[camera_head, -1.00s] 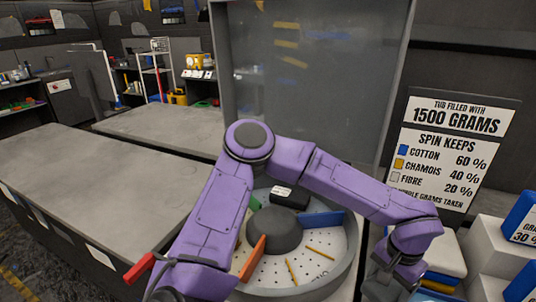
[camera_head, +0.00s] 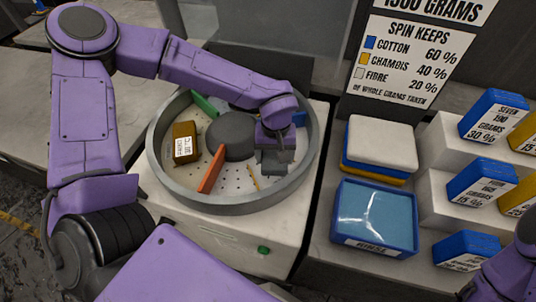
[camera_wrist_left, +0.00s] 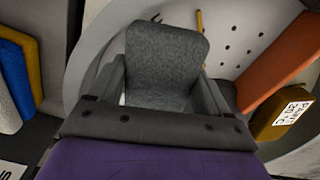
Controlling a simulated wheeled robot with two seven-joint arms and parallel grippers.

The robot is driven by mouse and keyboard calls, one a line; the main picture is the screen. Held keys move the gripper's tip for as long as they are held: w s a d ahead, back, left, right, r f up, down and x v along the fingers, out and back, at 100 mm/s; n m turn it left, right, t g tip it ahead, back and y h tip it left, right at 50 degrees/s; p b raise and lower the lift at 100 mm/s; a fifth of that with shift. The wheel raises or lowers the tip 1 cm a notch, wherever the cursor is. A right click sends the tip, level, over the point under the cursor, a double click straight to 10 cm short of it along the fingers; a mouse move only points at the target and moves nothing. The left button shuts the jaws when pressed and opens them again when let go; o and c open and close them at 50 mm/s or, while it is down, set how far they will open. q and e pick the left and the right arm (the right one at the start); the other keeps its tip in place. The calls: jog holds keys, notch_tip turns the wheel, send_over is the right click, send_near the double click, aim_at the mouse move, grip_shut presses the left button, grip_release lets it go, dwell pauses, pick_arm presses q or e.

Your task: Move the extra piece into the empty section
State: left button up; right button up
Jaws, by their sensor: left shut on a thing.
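My left gripper (camera_head: 276,148) reaches down into the round grey drum (camera_head: 170,180), in the section between the orange divider (camera_head: 211,170) and the blue divider (camera_head: 300,119). It is shut on a dark grey, rough-textured block (camera_wrist_left: 165,58), whose sides lie between the fingers in the left wrist view. I cannot tell whether the block touches the perforated floor. A brown block (camera_head: 185,131) with a white label sits left of the orange divider; it also shows in the left wrist view (camera_wrist_left: 268,122). My forearm covers much of the section behind the hub. My right gripper is out of view.
A dark central hub (camera_head: 231,134) and a green divider (camera_head: 205,106) stand inside the drum. A thin yellow stick (camera_head: 254,178) lies near the gripper. To the right are stacked cloths (camera_head: 381,143), a blue tray (camera_head: 374,216) and labelled blocks (camera_head: 494,115) on white steps.

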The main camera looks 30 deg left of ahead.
pick_arm(q)
notch_tip(320, 180, down, 6)
jog(key=shift+w+f, duration=0.1)
jog(key=shift+w, duration=0.1)
jog(key=o, duration=1)
jog(key=shift+o, duration=0.2)
notch_tip(320, 180, up, 12)
jog(key=shift+r, duration=0.1)
